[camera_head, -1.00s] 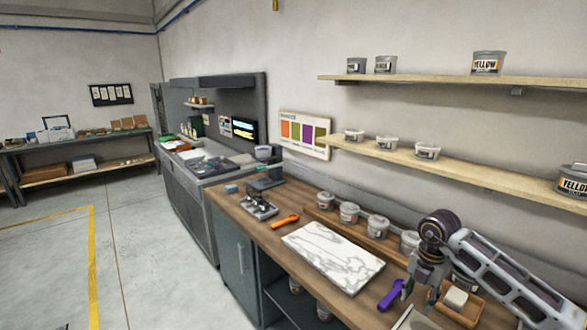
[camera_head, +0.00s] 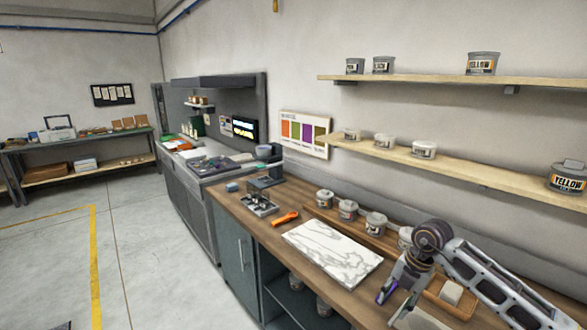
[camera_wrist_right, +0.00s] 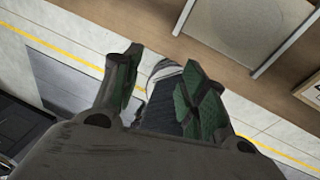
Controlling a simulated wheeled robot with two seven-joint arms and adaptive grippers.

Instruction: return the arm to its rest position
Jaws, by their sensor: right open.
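My right arm (camera_head: 480,265) comes in from the right edge of the head view and bends down over the near end of the wooden bench (camera_head: 240,205). My right gripper (camera_head: 402,290) hangs low there, and its fingertips are hard to make out. In the right wrist view, the right gripper (camera_wrist_right: 160,85) has its two fingers apart. A dark blue-grey shape with a pale top shows behind the gap, and I cannot tell what it is. My left gripper is not in view.
A marbled slab (camera_head: 332,252), an orange-handled tool (camera_head: 286,218) and grey tubs (camera_head: 348,209) are on the bench. A purple tool (camera_head: 387,292) is partly hidden by my arm. A small wooden tray (camera_head: 434,297) holds a pale block. Shelves (camera_head: 450,165) with tubs line the wall.

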